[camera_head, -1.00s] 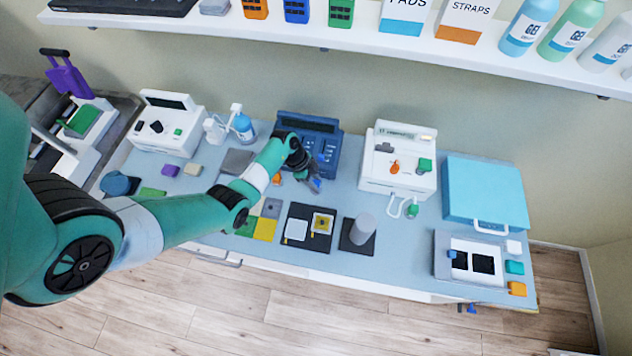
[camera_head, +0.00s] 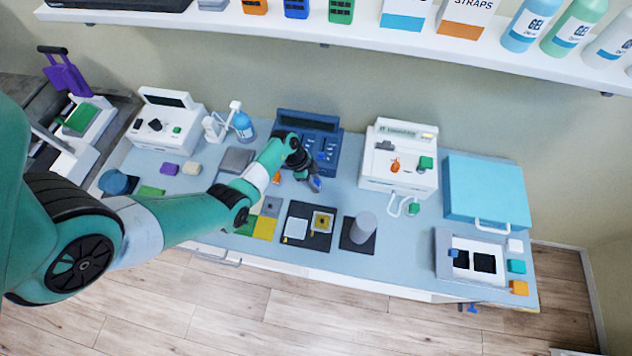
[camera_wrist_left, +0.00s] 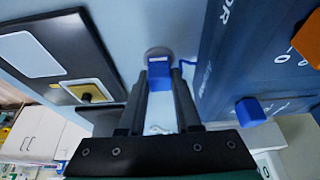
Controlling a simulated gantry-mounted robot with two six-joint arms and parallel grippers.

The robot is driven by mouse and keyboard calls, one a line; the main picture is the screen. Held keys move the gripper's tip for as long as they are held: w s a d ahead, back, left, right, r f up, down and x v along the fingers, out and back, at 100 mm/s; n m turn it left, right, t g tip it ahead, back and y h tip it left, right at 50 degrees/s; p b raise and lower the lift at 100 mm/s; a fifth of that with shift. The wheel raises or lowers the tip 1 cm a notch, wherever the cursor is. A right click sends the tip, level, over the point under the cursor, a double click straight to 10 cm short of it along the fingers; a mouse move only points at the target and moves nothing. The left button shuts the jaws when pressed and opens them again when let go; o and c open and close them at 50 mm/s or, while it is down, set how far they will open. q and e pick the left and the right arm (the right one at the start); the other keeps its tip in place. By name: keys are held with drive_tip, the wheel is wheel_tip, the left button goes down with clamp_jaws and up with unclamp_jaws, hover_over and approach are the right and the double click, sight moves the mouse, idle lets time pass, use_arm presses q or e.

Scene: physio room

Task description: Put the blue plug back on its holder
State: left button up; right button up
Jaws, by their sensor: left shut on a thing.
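My left gripper (camera_wrist_left: 159,84) is shut on the blue plug (camera_wrist_left: 159,70), which shows between its fingertips in the left wrist view. A round grey disc (camera_wrist_left: 157,52), which looks like the holder, lies right at the plug's far end. I cannot tell whether the plug is seated in it or only in front of it. A thin blue cord (camera_wrist_left: 187,63) runs beside the plug towards the navy machine (camera_wrist_left: 232,60). In the head view my left gripper (camera_head: 314,184) is low over the table, in front of the navy machine (camera_head: 308,124). My right gripper is not in view.
The navy machine carries a blue knob (camera_wrist_left: 250,109) close to the fingers. A black tray (camera_head: 308,240) with a yellow-framed square is on the other side. A grey cylinder (camera_head: 364,227) and a white machine (camera_head: 399,160) stand to the right.

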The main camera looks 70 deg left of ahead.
use_arm(q)
drive_tip(key=o, duration=1.5)
drive_tip(key=shift+o, duration=0.2)
wheel_tip(320, 180, up, 7)
drive_tip(key=p, duration=0.8)
drive_tip(key=shift+r, duration=0.15)
